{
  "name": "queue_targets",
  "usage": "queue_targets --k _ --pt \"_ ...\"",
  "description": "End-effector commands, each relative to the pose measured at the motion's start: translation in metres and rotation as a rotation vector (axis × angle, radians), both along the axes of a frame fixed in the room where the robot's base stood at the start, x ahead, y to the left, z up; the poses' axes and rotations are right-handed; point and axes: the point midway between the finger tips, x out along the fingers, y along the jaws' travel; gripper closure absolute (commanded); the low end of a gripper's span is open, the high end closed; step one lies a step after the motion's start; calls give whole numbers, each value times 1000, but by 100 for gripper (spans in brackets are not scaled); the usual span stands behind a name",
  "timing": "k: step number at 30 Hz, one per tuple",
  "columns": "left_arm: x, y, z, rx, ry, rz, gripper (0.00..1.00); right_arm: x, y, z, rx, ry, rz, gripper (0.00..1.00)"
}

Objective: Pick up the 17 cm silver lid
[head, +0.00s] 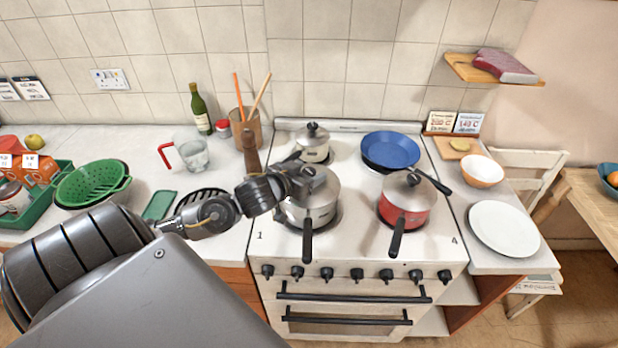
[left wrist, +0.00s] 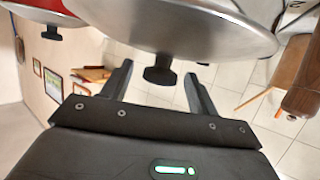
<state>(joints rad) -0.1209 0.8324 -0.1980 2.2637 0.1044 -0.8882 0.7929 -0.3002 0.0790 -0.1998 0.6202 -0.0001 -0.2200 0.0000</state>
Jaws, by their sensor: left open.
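Three silver lids with black knobs sit on pots on the stove. One is on the front-left silver pot (head: 309,212), and this lid (head: 322,186) is partly hidden by my left gripper (head: 303,180). Another lid (head: 408,190) is on the red pot (head: 405,212), and a smaller-looking one (head: 313,134) is on the back-left pot. I cannot read which is 17 cm. In the left wrist view my gripper's fingers are open and empty, and a silver lid (left wrist: 185,25) fills the top. Its black knob (left wrist: 160,73) shows between the fingertips; contact is unclear. My right gripper is not in view.
Pot handles (head: 307,240) point towards the front edge. A blue pan (head: 390,150) is at the back right of the stove. A utensil pot (head: 246,128), a glass jug (head: 193,152) and a green colander (head: 92,184) stand on the left counter; a white plate (head: 503,228) lies on the right counter.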

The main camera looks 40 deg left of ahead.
Motion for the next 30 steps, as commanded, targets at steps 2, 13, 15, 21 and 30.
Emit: queue_targets --k 2,13,15,21,30 --pt "6 0 -2 1 1 0 40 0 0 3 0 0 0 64" --pt "8 0 -4 1 1 -1 55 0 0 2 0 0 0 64" --pt "8 0 -4 1 1 -1 64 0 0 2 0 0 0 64" --pt "7 0 -3 1 1 -1 90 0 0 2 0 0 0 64" --pt "8 0 -2 1 0 -1 94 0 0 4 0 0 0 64"
